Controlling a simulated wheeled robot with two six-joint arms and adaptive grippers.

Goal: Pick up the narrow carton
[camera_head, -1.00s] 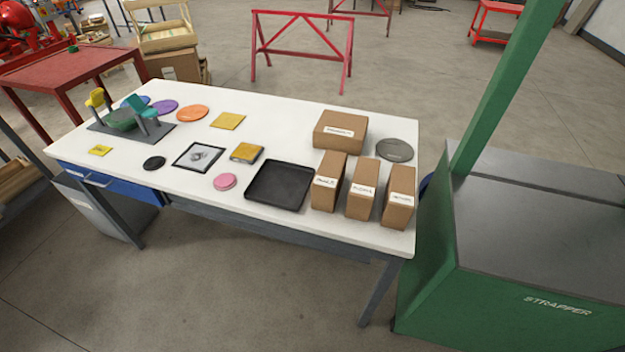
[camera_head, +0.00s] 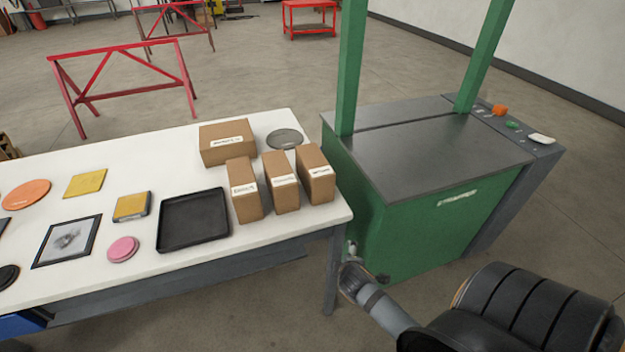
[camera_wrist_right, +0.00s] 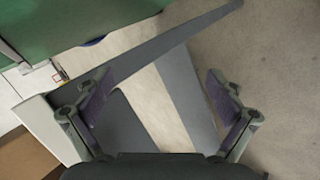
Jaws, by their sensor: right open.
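Three narrow brown cartons stand upright side by side at the right end of the white table: a left one (camera_head: 244,190), a middle one (camera_head: 281,181) and a right one (camera_head: 315,174), each with a white label. I cannot tell which of them the task means. My right gripper (camera_wrist_right: 158,85) is open and empty in the right wrist view, over the table's edge and the floor. A piece of brown carton (camera_wrist_right: 25,158) shows at that view's lower left, to the left of the fingers. My left gripper is not in view.
A wider carton (camera_head: 227,143), a grey disc (camera_head: 285,138) and a black tray (camera_head: 193,220) sit near the cartons on the white table (camera_head: 190,268). The green strapper machine (camera_head: 420,232) stands close to the table's right end. Open floor lies in front.

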